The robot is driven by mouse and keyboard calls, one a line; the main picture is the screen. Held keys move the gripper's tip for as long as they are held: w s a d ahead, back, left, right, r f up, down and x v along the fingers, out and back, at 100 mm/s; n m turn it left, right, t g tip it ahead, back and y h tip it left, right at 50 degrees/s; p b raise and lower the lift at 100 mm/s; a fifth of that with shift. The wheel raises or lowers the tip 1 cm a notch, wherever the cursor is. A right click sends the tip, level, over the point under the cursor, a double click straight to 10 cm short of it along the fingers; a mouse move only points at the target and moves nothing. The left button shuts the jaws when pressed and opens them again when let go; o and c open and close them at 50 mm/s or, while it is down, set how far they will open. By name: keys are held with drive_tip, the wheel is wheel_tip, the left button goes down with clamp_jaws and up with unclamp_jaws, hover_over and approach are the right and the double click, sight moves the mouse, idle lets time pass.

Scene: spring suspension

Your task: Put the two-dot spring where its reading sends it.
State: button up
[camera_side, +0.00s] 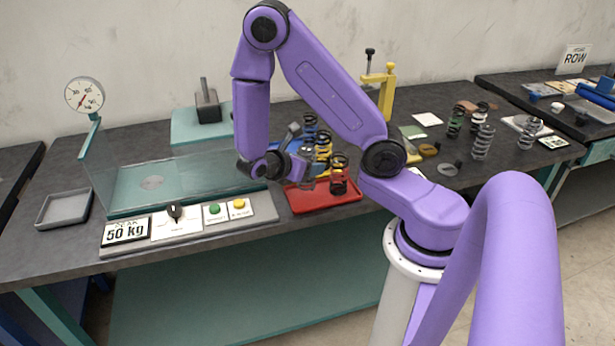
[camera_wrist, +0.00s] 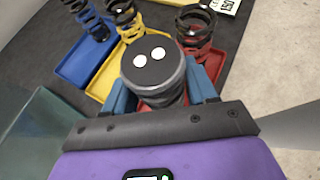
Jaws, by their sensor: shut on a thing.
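The two-dot spring (camera_wrist: 153,62) has a dark round cap with two white dots and a grey coil below it. My gripper (camera_wrist: 160,95), with blue fingers, is shut on it. In the side view my gripper (camera_side: 300,165) is beside the trays, left of their springs; the held spring is hard to make out there. In the wrist view the held spring overlaps the red tray (camera_wrist: 214,65); I cannot tell its height. The yellow tray (camera_wrist: 100,86) and blue tray (camera_wrist: 72,70) lie left of it.
A dark spring (camera_side: 339,176) stands on the red tray (camera_side: 310,206); yellow-and-black and blue springs stand behind. A clear guard (camera_side: 150,180) encloses the press area at left. The button panel (camera_side: 190,225) is in front. An empty grey tray (camera_side: 63,208) lies far left.

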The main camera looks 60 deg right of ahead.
drive_tip(key=shift+f, duration=1.75)
drive_tip(key=shift+f, duration=0.15)
drive_tip(key=o, duration=1.2)
drive_tip(key=shift+a+r, duration=0.1)
drive_tip(key=shift+r, duration=0.1)
drive_tip(key=v, duration=1.1)
drive_tip(key=s+a+r+m+t+y, duration=0.1)
drive_tip(key=s+a+r+y, duration=0.1)
drive_tip(key=s, duration=0.4)
drive_tip(key=s+a+r+m+y, duration=0.1)
drive_tip(key=s+a+r+y, duration=0.2)
drive_tip(key=s+y, duration=0.3)
drive_tip(key=s+a+r+m+t+y, duration=0.1)
drive_tip(key=s+a+r+y, duration=0.2)
drive_tip(key=s+y, duration=0.1)
drive_tip(key=shift+s+a+t, duration=0.3)
drive_tip(key=shift+s+a, duration=0.05)
drive_tip(key=shift+s, duration=0.55)
